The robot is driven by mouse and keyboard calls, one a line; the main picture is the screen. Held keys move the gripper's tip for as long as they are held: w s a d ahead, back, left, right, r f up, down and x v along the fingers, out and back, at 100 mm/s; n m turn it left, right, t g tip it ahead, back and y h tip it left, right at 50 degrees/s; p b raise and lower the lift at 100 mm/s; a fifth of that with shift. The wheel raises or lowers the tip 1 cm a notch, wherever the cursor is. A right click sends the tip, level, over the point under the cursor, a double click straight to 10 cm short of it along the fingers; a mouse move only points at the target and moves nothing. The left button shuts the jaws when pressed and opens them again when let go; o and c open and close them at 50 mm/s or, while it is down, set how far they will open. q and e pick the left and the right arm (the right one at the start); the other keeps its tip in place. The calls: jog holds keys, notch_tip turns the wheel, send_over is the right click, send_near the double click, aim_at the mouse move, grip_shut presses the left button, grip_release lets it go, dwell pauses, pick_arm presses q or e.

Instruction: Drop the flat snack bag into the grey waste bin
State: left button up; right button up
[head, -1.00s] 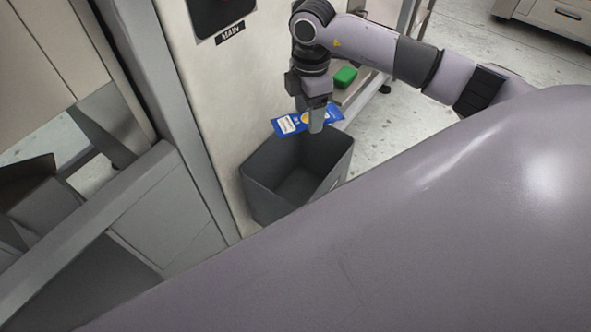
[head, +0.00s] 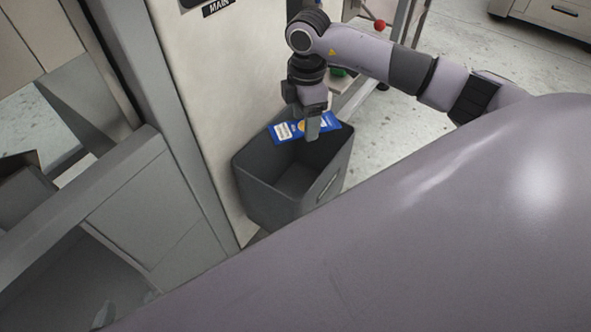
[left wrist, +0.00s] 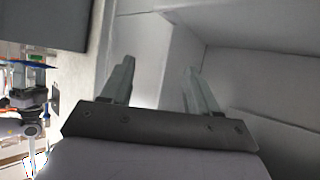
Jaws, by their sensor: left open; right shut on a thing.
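The flat snack bag (head: 288,131), blue with a white and an orange patch, is held in my right gripper (head: 313,130) in the head view. The gripper points down and is shut on the bag. The bag hangs over the back part of the opening of the grey waste bin (head: 262,198); whether it touches the rim I cannot tell. The part of the bag behind the fingers is hidden. The bin's visible inside looks empty. My left gripper (left wrist: 160,82) is open and empty in the left wrist view, near pale panels. Its fingertips show faintly at the head view's bottom left (head: 125,306).
A pale cabinet (head: 205,110) with a "MAIN" label (head: 218,7) stands close to the bin's left. Grey metal framing (head: 150,200) fills the left. A green block (head: 338,72) is partly hidden behind my right arm. Open floor (head: 450,65) lies at the back right.

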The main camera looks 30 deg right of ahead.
jog(key=o, duration=1.1)
jog(key=shift+r, duration=0.25)
notch_tip(320, 180, up, 6)
jog(key=shift+r+p, duration=0.1)
jog(key=shift+p, duration=0.8)
pick_arm(q)
jog(key=shift+s+a+f+g, duration=0.3)
jog(key=shift+s+a+f, duration=0.1)
jog(key=shift+a, duration=0.25)
pick_arm(e)
jog(key=shift+r, duration=0.3)
